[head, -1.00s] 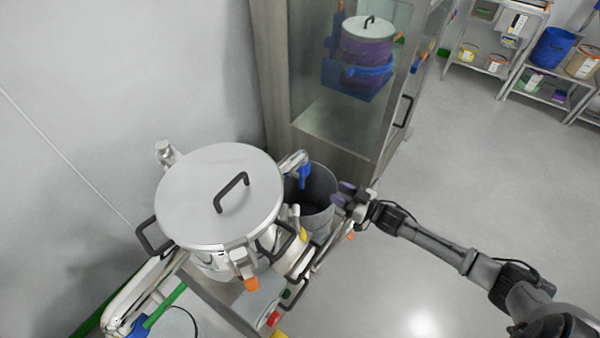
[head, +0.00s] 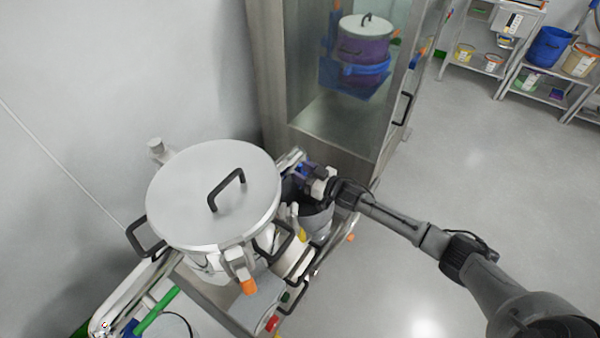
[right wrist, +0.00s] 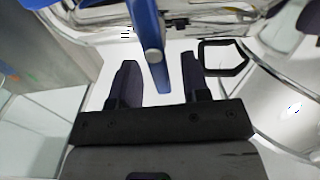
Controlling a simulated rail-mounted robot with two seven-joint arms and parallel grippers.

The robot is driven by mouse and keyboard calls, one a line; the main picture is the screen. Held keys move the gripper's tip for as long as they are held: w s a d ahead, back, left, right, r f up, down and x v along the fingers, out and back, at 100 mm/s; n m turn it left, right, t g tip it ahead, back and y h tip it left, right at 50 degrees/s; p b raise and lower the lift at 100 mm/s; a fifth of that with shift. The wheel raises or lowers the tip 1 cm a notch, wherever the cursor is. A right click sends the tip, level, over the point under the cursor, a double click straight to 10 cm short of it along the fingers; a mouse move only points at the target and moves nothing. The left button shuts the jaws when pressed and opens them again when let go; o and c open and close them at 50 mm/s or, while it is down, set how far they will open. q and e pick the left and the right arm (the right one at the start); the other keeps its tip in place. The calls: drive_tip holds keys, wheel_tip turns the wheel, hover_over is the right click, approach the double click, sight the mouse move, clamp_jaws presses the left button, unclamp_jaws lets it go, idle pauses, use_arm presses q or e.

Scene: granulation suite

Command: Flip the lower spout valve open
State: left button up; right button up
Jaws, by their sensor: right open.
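The spout valve's blue lever (head: 300,168) is at the right side of the big lidded steel vessel (head: 170,205), above a grey bin. My right gripper (head: 312,178) is at the lever and partly hides it. My left gripper is not in view.
The grey bin (head: 316,222) stands below my right gripper. The vessel's black side handle (head: 278,245) is close by on the left. A glass-fronted cabinet (head: 335,110) stands behind. Open floor lies to the right.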

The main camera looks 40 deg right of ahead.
drive_tip(key=shift+w+a, duration=0.15)
drive_tip(key=shift+w, duration=0.3)
clamp_jaws()
